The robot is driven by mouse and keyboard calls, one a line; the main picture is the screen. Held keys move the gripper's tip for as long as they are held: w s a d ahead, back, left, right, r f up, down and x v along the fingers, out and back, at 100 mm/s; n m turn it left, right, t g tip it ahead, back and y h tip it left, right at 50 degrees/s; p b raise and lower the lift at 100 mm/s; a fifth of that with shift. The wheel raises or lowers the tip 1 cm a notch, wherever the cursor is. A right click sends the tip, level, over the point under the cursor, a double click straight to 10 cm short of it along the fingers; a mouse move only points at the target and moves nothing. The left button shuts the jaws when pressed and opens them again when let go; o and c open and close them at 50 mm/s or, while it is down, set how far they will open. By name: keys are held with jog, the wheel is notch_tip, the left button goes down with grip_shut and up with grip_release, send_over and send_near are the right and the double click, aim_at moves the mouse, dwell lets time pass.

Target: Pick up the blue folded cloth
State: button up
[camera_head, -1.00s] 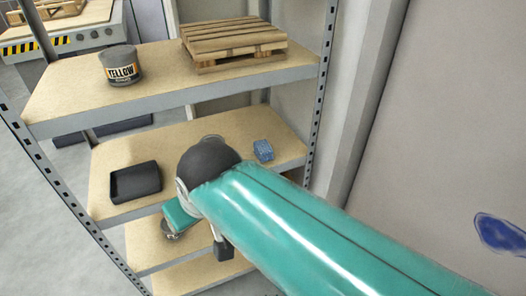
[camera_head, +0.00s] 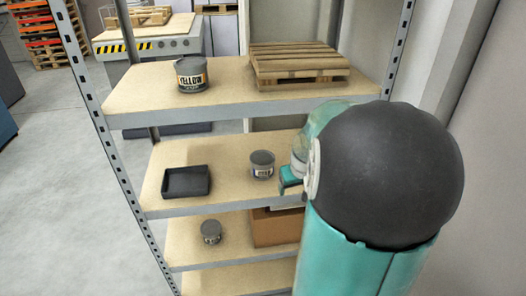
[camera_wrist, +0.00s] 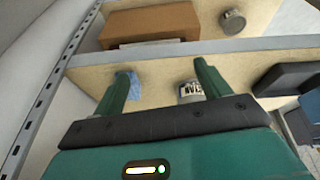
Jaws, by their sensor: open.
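The blue folded cloth (camera_wrist: 133,86) lies on the middle shelf (camera_wrist: 157,90), seen in the wrist view between my two fingers, close by the left one, which covers part of it. In the head view my arm hides the cloth. My gripper (camera_wrist: 162,75) is open and empty, its fingers pointing over the shelf. In the head view it (camera_head: 288,182) is partly hidden by my arm, near the right part of that shelf.
A labelled can (camera_head: 262,164) stands near my gripper; it shows beside the right finger in the wrist view (camera_wrist: 190,92). A black tray (camera_head: 186,182) sits left. A cardboard box (camera_head: 272,228) and grey can (camera_head: 211,232) stand below.

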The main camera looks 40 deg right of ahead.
jog(key=s+d+f+m, duration=0.2)
jog(key=s+d+f, duration=0.2)
jog(key=d, duration=0.5)
jog(key=w+d, duration=0.2)
jog(key=w, duration=0.1)
jog(key=w+d, duration=0.2)
jog(key=w, duration=0.1)
jog(key=w+d, duration=0.2)
jog(key=w, duration=0.1)
jog(key=shift+w, duration=0.3)
jog(key=shift+x, duration=2.5)
jog(key=shift+w+r, duration=0.15)
jog(key=shift+w, duration=0.05)
jog(key=c, duration=1)
jog(key=shift+c, duration=0.2)
